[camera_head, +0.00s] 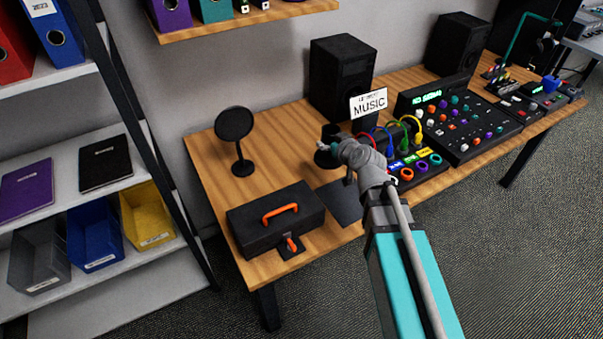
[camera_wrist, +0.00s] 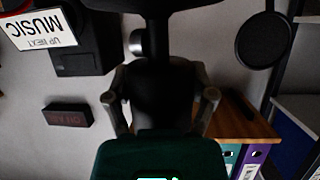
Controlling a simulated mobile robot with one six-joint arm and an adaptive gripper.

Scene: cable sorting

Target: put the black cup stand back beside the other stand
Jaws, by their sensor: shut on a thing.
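The black cup stand (camera_head: 325,158) is at the end of my arm over the table, left of the colourful cable panel. My gripper (camera_head: 338,148) is shut on it. In the wrist view its dark body (camera_wrist: 160,90) fills the space between the two fingers of my gripper (camera_wrist: 160,105). A black stand with a round flat head (camera_head: 235,124) stands upright to the left, apart from my gripper; its head also shows in the wrist view (camera_wrist: 262,40). I cannot tell whether the held stand's base touches the table.
A black toolbox (camera_head: 272,222) with an orange handle sits at the front left of the wooden table (camera_head: 205,150). A black speaker (camera_head: 340,80) and a MUSIC sign (camera_head: 369,104) stand behind. Cables and panels lie right. Bare wood surrounds the round-headed stand.

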